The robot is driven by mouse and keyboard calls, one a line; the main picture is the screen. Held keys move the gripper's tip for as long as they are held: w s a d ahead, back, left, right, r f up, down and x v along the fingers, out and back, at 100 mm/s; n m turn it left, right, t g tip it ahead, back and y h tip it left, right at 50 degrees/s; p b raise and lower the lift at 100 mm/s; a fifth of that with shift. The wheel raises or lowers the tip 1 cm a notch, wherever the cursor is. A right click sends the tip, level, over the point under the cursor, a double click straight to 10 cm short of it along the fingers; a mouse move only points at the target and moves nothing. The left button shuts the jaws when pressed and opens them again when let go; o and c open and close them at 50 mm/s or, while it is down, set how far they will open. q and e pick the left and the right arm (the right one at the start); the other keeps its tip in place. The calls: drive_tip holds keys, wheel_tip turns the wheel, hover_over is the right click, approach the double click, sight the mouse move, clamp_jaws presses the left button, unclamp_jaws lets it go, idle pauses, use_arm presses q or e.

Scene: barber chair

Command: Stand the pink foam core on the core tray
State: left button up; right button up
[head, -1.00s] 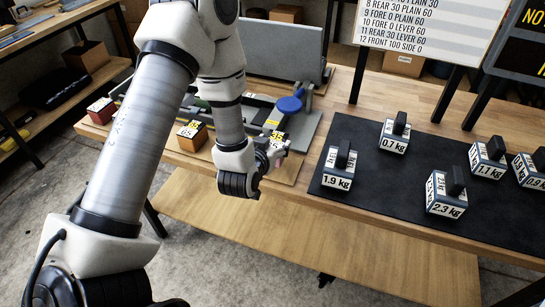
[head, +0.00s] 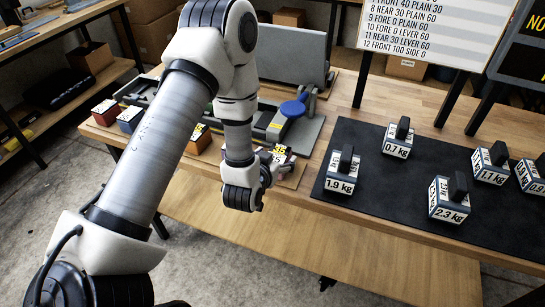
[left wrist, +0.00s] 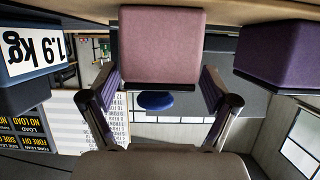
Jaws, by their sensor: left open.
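My left gripper (head: 270,168) is low over the near edge of the bench, left of the 1.9 kg weight. In the left wrist view its two fingers (left wrist: 161,88) are open, one on each side of the pink foam core (left wrist: 160,45). The core's sides are very close to the fingertips; I cannot tell whether they touch. In the head view a block with a yellow label (head: 283,152) shows just beyond the gripper, partly hidden. A flat tan board (head: 291,178), perhaps the core tray, lies below it. My right gripper is not in view.
A purple block (left wrist: 285,50) stands close on the right in the left wrist view. Several weights, including the 1.9 kg one (head: 342,172), stand on a black mat (head: 385,170). Red (head: 105,112), blue (head: 130,118) and orange (head: 198,140) blocks line the bench's left front.

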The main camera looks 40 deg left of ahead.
use_arm(q)
drive_tip(key=shift+b+v, duration=0.45)
drive_tip(key=shift+v, duration=0.75)
drive_tip(key=p+v, duration=0.1)
drive_tip(key=v, duration=0.1)
drive_tip(key=shift+s+r, duration=0.2)
drive_tip(key=shift+r, duration=0.1)
drive_tip(key=p+v, duration=0.6)
drive_tip(key=p, duration=0.3)
drive_tip(key=s+d+f+m+g+h, duration=0.1)
drive_tip(key=s+d+f+g, duration=0.2)
drive_tip(key=s+f+g, duration=0.3)
drive_tip(key=s+d+f+m+g+h, duration=0.1)
drive_tip(key=s+d+f+g+h, duration=0.1)
drive_tip(key=s+f+g, duration=0.5)
drive_tip(key=s+d+f, duration=0.1)
drive_tip(key=s, duration=0.4)
drive_tip(key=shift+s+f, duration=0.2)
drive_tip(key=shift+s, duration=0.05)
